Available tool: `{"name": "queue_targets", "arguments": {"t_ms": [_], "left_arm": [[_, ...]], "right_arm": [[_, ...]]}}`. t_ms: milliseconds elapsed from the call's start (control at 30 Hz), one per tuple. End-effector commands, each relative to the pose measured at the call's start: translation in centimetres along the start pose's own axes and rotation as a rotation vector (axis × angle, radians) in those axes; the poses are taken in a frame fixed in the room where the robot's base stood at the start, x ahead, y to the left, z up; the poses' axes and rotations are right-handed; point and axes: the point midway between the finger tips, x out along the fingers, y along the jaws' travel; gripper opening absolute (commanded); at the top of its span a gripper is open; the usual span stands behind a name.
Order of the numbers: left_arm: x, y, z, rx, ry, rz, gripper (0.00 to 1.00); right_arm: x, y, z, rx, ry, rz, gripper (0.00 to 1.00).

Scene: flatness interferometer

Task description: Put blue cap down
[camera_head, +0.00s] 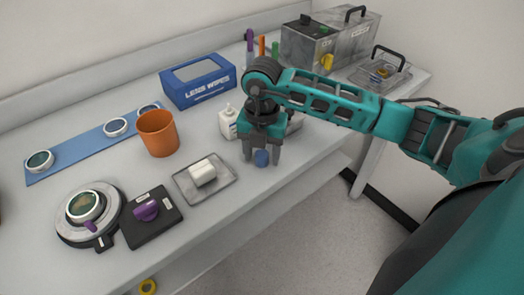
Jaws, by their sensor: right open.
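The small blue cap (262,158) is on or just above the white bench top, near its front edge. I cannot tell for sure whether it touches the surface. My right gripper (262,154) points down over it with its fingers open, one on each side of the cap. The upper part of the cap is partly hidden by the gripper. My left gripper is not in view.
A white bottle (228,123) stands just left of the gripper. An orange cup (158,133) and a blue lens wipes box (198,82) stand farther left. The bench edge is close.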

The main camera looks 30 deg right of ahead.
Motion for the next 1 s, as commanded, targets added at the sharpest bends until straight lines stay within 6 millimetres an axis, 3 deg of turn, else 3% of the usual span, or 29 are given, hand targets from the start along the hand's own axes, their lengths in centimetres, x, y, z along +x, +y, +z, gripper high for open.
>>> {"name": "queue_targets", "arguments": {"t_ms": [600,1000], "left_arm": [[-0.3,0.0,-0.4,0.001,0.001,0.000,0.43],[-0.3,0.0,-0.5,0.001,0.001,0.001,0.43]], "right_arm": [[-11.0,0.1,0.0,0.000,-0.002,0.003,0.56],[-12.2,0.0,0.0,0.000,0.000,0.001,0.56]]}}
